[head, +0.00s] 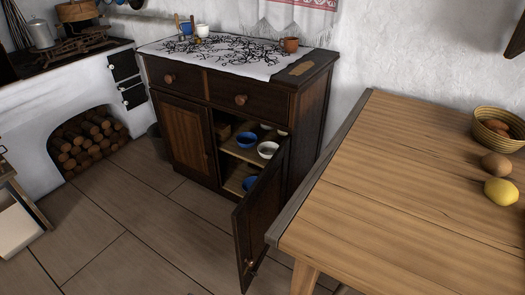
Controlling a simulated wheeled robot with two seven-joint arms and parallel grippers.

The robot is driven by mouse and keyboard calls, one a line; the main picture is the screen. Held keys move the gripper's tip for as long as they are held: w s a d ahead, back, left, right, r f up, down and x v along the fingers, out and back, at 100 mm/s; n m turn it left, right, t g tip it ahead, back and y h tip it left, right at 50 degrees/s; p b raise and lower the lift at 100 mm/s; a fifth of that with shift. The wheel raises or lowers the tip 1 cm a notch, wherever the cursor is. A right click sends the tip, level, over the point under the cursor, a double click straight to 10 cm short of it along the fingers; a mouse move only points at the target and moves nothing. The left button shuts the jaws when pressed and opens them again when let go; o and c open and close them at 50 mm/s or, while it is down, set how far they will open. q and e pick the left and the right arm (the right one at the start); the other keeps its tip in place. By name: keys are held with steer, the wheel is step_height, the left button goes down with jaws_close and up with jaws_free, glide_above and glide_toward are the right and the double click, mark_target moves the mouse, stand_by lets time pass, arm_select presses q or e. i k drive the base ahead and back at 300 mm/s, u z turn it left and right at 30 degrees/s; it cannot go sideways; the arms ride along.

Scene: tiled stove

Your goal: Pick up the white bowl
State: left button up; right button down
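A white bowl (267,150) with a pale inside stands on the upper shelf inside the dark wooden cabinet, near the front edge beside the open door. Blue bowls sit near it: one (246,139) to its left on the same shelf and one (249,183) on the lower shelf. Another light bowl rim (282,132) shows partly behind it at the right. A further white cup or small bowl (202,30) stands on top of the cabinet. Neither of my grippers is in view.
The cabinet door (262,215) stands open toward me. A wooden table (400,190) fills the right side, with a basket (497,128), a brown round item (496,165) and a lemon (501,192). Tiled floor (150,235) is clear before the cabinet. A stove with a log niche is at left.

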mark_target(267, 150)
steer(key=u, duration=0.5)
steer(key=k, duration=0.6)
steer(key=u, duration=0.95)
steer(key=i, duration=3.55)
steer(key=z, duration=1.75)
steer(key=i, duration=1)
steer(key=z, duration=0.85)
